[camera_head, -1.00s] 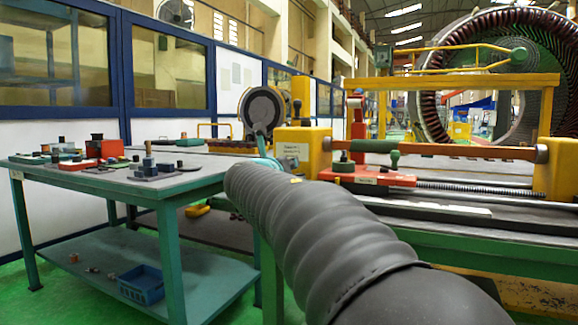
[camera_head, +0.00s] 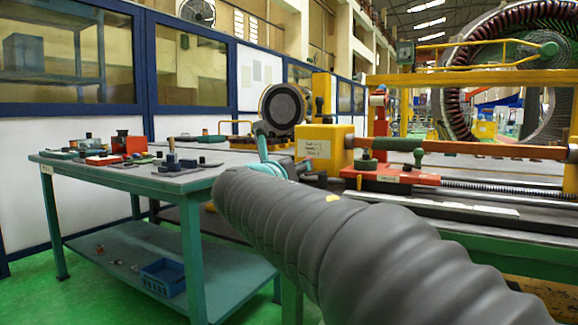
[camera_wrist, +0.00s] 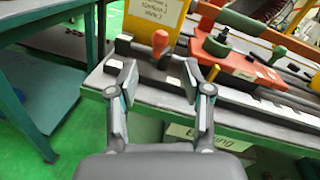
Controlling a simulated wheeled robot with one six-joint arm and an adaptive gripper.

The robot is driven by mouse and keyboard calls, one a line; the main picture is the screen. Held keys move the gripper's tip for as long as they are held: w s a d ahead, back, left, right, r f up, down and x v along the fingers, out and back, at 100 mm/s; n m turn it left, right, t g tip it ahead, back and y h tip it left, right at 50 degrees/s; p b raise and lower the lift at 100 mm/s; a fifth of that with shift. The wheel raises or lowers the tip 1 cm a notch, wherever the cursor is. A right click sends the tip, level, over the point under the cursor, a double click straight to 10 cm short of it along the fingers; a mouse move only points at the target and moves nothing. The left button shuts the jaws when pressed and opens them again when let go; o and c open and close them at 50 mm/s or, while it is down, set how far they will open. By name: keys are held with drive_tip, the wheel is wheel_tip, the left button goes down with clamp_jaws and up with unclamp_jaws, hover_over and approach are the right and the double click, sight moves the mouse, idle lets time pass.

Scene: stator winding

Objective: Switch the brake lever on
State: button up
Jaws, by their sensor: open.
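In the wrist view, a lever with a rounded orange-red knob (camera_wrist: 160,42) stands upright on the machine bed, beside the yellow block (camera_wrist: 155,14). I take it to be the brake lever. My gripper (camera_wrist: 160,74) is open and empty. Its two fingers point toward the knob, which shows between and beyond the fingertips, apparently apart from them. A label (camera_wrist: 208,136), partly hidden by the right finger, is on the bench's front face. In the head view my arm covers most of the gripper, and I cannot make out the lever.
A red slide (camera_wrist: 235,65) with a green knob lies right of the lever. The yellow block also shows in the head view (camera_head: 325,142). A teal table (camera_head: 130,180) with small parts stands at left. Green floor (camera_head: 95,290) is clear in front of it.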

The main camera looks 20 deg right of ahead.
drive_tip(key=shift+v, duration=1.1)
drive_tip(key=s+a+f+m+g+y, duration=0.1)
drive_tip(key=s+f+m+g+y, duration=0.2)
drive_tip(key=f+m, duration=0.55)
drive_tip(key=s+a+f+m+g+y, duration=0.1)
drive_tip(key=s+f+m+g+y, duration=0.15)
drive_tip(key=f+m, duration=0.6)
drive_tip(key=s+a+f+m+y+p, duration=0.1)
drive_tip(key=s+a+f+m+y, duration=0.1)
drive_tip(key=s, duration=0.5)
drive_tip(key=s+a+f+m+g+y+p, duration=0.1)
drive_tip(key=s+a+f+m+y+p, duration=0.1)
drive_tip(key=s+f+m, duration=0.3)
drive_tip(key=s+a+f+m+g+y+p, duration=0.1)
drive_tip(key=s+a+f+m+y+p, duration=0.1)
drive_tip(key=s+m, duration=0.4)
drive_tip(key=shift+s+a+f+m+y, duration=0.3)
drive_tip(key=shift+s+a+f+y, duration=0.25)
drive_tip(key=shift+s+a+f, duration=0.65)
